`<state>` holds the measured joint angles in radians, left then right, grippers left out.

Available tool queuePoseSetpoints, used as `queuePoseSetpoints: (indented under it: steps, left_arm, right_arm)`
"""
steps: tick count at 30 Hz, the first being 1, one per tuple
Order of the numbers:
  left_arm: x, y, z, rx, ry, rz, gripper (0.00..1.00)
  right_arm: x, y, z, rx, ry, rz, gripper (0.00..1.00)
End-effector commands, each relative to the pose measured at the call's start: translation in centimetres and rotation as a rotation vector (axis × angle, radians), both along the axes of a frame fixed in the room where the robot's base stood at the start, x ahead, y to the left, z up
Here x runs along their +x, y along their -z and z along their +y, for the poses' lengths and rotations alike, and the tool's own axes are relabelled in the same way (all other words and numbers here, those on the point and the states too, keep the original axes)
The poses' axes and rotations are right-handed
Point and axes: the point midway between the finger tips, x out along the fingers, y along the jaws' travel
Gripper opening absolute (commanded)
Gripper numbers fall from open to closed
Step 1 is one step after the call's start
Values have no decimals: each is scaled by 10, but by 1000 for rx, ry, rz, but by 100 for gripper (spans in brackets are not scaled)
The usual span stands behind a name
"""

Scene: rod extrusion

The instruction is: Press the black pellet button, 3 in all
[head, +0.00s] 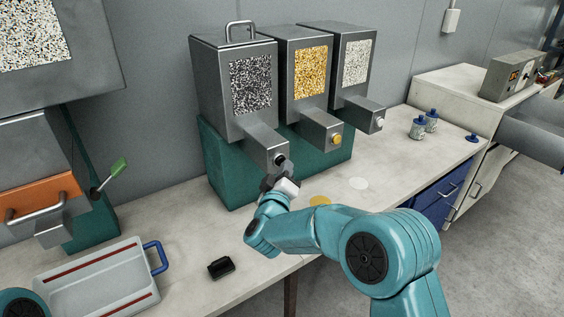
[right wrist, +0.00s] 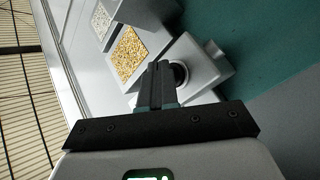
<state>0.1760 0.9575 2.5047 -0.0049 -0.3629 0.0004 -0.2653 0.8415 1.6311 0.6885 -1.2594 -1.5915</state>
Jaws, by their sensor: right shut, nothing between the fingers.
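The black pellet dispenser (head: 215,85) is a grey box with a window of black and white speckled pellets (head: 252,83). Its black button (head: 280,160) sits on the end of the spout that juts forward. My right gripper (head: 273,181) is shut and empty, just below and in front of this button. In the right wrist view the shut fingers (right wrist: 157,84) point at the spouts and overlap a round knob (right wrist: 180,73); whether they touch it I cannot tell. My left gripper is out of view.
The yellow pellet dispenser (head: 322,128) and white pellet dispenser (head: 362,112) stand to the right. A yellow disc (head: 320,201) and a white disc (head: 358,184) lie on the bench.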

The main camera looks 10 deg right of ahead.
Motion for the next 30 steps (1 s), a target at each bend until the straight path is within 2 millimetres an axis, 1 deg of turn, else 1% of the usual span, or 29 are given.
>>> queuePoseSetpoints:
  steps: [13, 22, 26, 30]
  left_arm:
    - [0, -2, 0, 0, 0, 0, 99]
    - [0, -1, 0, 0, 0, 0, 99]
    - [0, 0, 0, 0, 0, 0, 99]
    - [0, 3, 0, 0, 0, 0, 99]
  right_arm:
    - [5, 0, 2, 0, -1, 1, 0]
    - [5, 0, 2, 0, -1, -1, 0]
    - [2, 0, 1, -1, -1, 1, 0]
    - [-5, 0, -2, -1, -1, 0, 0]
